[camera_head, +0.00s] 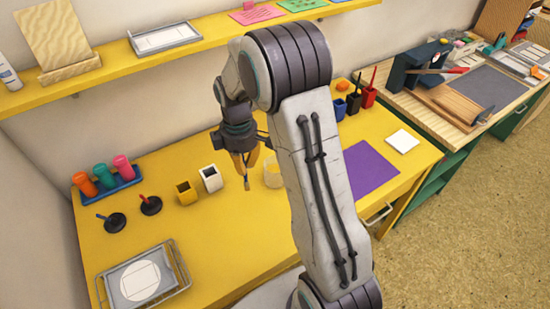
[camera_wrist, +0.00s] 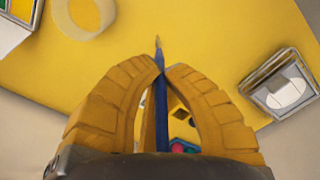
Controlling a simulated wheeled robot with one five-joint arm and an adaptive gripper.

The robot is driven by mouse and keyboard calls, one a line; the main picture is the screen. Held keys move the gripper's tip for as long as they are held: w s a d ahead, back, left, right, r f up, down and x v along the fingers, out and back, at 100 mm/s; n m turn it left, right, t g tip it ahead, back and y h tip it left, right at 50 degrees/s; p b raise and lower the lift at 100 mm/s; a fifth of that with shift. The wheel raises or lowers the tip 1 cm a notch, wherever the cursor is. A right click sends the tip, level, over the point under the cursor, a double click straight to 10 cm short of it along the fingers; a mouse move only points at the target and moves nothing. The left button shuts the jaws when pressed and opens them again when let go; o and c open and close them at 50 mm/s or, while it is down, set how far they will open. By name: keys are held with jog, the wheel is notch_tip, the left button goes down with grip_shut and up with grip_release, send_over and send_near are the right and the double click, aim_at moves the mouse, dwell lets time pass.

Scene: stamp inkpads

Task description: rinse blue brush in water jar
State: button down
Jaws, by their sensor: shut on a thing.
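My gripper (camera_head: 246,168) is above the yellow table, with its yellow fingers closed on the blue brush (camera_wrist: 161,105). The brush's blue handle runs between the fingers in the wrist view, and its tan tip sticks out past the fingertips (camera_wrist: 161,72). In the head view the brush (camera_head: 247,184) hangs tip down. A pale, see-through jar (camera_head: 272,175), likely the water jar, stands just right of the brush, partly hidden by my arm. Its round rim also shows at the upper left of the wrist view (camera_wrist: 88,31). The brush is apart from the jar.
A white cup (camera_head: 211,178) and a yellow cup (camera_head: 186,192) stand left of the gripper. A purple mat (camera_head: 370,175) lies right of my arm. The table's front middle is clear.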

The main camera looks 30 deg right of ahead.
jog(key=shift+r, duration=0.15)
jog(key=shift+r+p, duration=1.75)
jog(key=shift+r, duration=0.4)
jog(key=shift+r, duration=0.1)
jog(key=shift+r+p, duration=1.5)
jog(key=shift+r, duration=0.4)
jog(key=shift+a+f+m, duration=0.3)
jog(key=shift+f+m, duration=0.6)
jog(key=shift+m, duration=0.4)
jog(key=shift+a+f+m, duration=0.25)
jog(key=shift+f+m, duration=0.6)
jog(key=shift+m, duration=0.45)
